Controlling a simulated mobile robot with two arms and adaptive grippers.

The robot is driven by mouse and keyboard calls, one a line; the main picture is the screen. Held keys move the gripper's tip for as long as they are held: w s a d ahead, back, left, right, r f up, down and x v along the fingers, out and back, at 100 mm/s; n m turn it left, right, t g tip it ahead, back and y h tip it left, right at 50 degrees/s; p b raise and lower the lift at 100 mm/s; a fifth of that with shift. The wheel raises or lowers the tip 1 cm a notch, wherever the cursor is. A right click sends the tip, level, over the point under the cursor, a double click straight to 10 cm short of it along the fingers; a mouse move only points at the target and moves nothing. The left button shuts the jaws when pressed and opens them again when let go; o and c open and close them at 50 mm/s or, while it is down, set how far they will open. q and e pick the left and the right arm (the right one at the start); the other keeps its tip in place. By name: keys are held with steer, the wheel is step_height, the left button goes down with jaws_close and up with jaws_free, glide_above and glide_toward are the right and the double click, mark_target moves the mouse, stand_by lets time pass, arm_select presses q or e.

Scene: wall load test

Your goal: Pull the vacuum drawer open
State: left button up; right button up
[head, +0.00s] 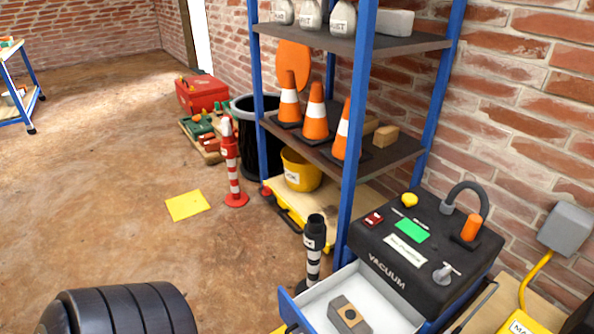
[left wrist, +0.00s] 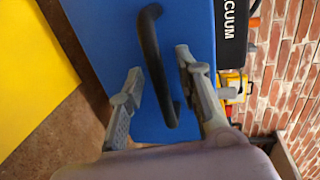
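The black vacuum unit (head: 405,282), lettered VACUUM, stands at the lower right in the head view. Its drawer (head: 373,292) is out, with a white inside and a blue front (head: 297,311). A grey-brown block (head: 350,318) lies in the drawer. In the left wrist view the blue drawer front (left wrist: 200,24) carries a curved black handle (left wrist: 154,60). My left gripper (left wrist: 157,63) is open, with one finger on each side of the handle. I cannot tell whether either finger touches it. The left gripper is outside the head view. My right gripper is not in view.
A blue-post shelf (head: 352,150) with orange cones (head: 315,112) stands behind the unit. A dark striped post (head: 314,245) stands close beyond the drawer. A red-and-white post (head: 232,165) and a yellow floor sheet (head: 187,205) are farther off. Floor to the left is mostly clear.

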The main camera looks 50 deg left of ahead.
arm_select(q)
steer(key=v, duration=1.2)
stand_by(0.3)
